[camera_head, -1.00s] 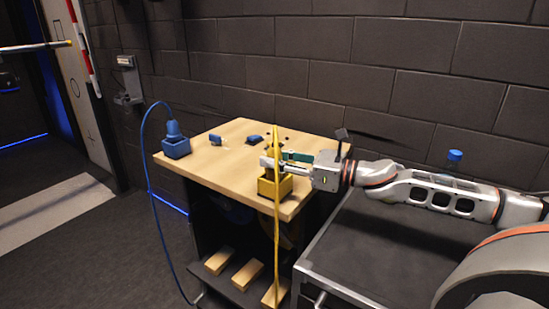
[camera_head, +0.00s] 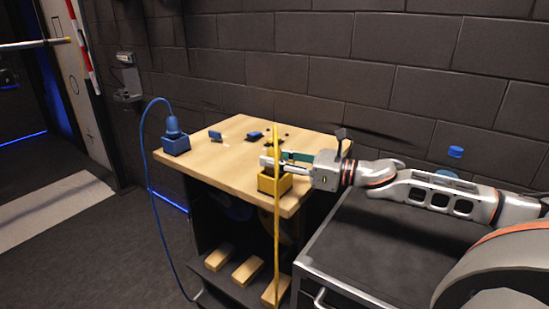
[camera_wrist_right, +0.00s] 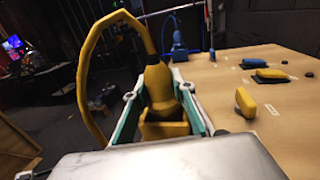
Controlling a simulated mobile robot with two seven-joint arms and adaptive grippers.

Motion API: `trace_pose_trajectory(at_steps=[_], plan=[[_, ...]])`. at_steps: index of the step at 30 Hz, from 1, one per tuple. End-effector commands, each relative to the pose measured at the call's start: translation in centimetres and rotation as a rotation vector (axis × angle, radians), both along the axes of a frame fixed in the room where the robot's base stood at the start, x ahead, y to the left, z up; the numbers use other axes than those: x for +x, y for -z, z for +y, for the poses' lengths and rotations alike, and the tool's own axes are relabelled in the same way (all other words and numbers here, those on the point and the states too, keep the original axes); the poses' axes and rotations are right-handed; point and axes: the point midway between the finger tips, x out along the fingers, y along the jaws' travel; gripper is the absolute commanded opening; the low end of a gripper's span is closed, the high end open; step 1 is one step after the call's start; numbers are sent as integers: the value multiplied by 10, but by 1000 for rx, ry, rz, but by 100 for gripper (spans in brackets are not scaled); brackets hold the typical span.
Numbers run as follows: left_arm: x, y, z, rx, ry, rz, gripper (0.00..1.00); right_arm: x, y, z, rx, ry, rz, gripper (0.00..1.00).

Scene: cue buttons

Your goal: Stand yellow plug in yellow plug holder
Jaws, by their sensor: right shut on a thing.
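The yellow plug (camera_wrist_right: 158,82), with its thick yellow cable arching up and to the left, stands upright between the fingers of my right gripper (camera_wrist_right: 157,108) in the right wrist view. My right gripper also shows in the head view (camera_head: 272,163), shut on the plug at the table's near right corner. The yellow plug holder (camera_head: 268,184) is a square box directly below the fingers. It also shows in the right wrist view (camera_wrist_right: 165,131), with the plug's lower end in or just above it; its wall hides the exact depth. My left gripper is out of view.
A blue plug (camera_head: 173,127) stands in a blue holder (camera_head: 176,146) at the wooden table's (camera_head: 215,165) left corner. Small blue pieces (camera_head: 215,136) and a yellow piece (camera_wrist_right: 245,102) lie on the table. A dark cart (camera_head: 385,250) stands at the right.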

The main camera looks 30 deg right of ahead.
Motion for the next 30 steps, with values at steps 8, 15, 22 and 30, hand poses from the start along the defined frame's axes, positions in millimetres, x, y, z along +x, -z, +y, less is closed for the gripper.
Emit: trace_pose_trajectory(at_steps=[8,15,22,30], plan=[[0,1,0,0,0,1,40,0,3,0,-1,0,4,30],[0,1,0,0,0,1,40,0,3,0,0,0,4,45],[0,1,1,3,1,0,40,-1,3,-1,0,0,4,45],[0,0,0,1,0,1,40,-10,4,-7,2,2,6,45]])
